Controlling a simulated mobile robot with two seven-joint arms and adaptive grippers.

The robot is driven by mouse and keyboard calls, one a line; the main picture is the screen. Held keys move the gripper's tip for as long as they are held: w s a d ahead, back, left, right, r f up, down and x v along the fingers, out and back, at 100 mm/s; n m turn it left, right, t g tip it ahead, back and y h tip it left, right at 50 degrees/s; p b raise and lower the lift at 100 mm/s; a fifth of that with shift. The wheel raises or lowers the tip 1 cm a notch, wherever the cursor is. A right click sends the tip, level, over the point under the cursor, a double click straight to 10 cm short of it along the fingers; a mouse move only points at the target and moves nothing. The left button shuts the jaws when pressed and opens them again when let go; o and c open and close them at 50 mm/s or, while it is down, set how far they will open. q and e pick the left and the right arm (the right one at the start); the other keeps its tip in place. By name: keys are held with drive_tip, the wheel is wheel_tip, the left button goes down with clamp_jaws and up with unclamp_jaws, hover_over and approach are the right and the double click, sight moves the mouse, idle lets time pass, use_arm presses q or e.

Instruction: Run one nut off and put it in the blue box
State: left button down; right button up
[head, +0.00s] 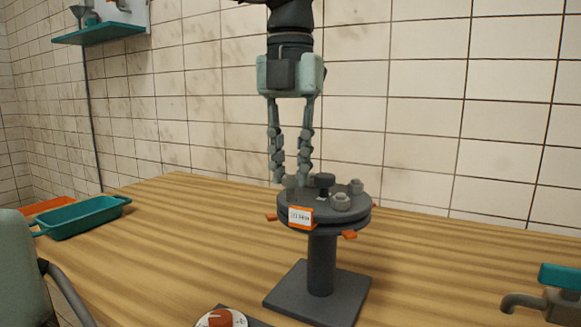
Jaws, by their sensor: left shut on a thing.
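A round dark grey flange (325,211) stands on a post with a square base at the middle of the bench. My left gripper (291,181) comes down from above, its fingers reaching the left rear of the flange top. It is shut on a grey nut (291,184), partly hidden by the fingertips; whether the nut is still on its stud I cannot tell. Other grey nuts, one at the front (341,202) and one at the right (356,186), sit on the flange around a dark central knob (324,181). A teal-blue box (84,218) lies at the far left. My right gripper is out of view.
An orange tray (48,206) is behind the blue box. A red dial (220,318) is at the front edge, and a tap with a teal handle (556,288) is at the right. Orange tabs stick out from the flange rim. The bench between flange and box is clear.

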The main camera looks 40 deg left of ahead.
sight(290, 186)
use_arm(q)
drive_tip(key=shift+r, duration=0.15)
drive_tip(key=shift+r, duration=2.15)
